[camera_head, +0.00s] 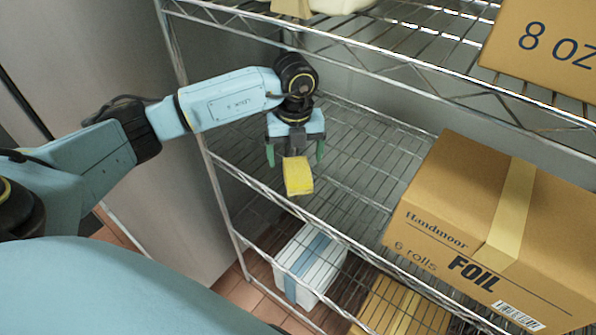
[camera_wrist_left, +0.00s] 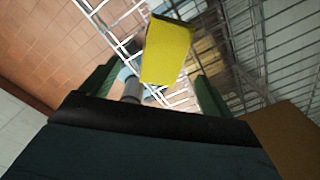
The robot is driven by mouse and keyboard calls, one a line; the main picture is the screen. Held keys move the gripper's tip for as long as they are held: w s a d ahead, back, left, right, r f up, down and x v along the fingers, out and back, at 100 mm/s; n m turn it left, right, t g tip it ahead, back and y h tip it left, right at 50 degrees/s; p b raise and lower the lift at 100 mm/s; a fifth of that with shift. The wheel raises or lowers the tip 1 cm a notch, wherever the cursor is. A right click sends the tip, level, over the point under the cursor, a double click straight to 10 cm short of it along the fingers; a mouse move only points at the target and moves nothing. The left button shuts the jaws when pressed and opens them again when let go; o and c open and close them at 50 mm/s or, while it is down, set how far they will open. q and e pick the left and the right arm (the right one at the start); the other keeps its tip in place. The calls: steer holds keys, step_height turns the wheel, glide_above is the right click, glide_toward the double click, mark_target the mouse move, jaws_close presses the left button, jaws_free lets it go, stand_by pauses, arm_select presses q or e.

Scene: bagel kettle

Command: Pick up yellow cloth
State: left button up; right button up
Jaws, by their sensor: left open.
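The yellow cloth (camera_head: 298,176) looks like a small folded block at the front edge of the middle wire shelf. In the left wrist view the cloth (camera_wrist_left: 167,52) shows beyond and between the two open fingers, with space at both sides. I cannot tell whether anything touches it. My right gripper is in neither view.
The wire shelf (camera_head: 345,160) is bare around the cloth. A cardboard foil box (camera_head: 440,205) stands to its right. A white and blue box (camera_head: 310,262) is below. The upper shelf (camera_head: 400,55) runs over the middle one, beside the left arm. A metal post (camera_head: 215,170) stands at left.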

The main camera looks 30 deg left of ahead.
mark_target(297, 171)
arm_select(q)
steer(key=shift+f, duration=0.3)
steer(key=f, duration=0.3)
steer(key=f+p, duration=0.1)
steer(key=shift+w+d+f, duration=0.1)
steer(key=shift+w+f, duration=0.1)
steer(key=shift+w, duration=0.1)
steer(key=shift+f, duration=0.3)
steer(key=c, duration=1.1)
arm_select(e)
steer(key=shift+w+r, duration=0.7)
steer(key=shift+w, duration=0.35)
arm_select(q)
steer(key=shift+o, duration=0.2)
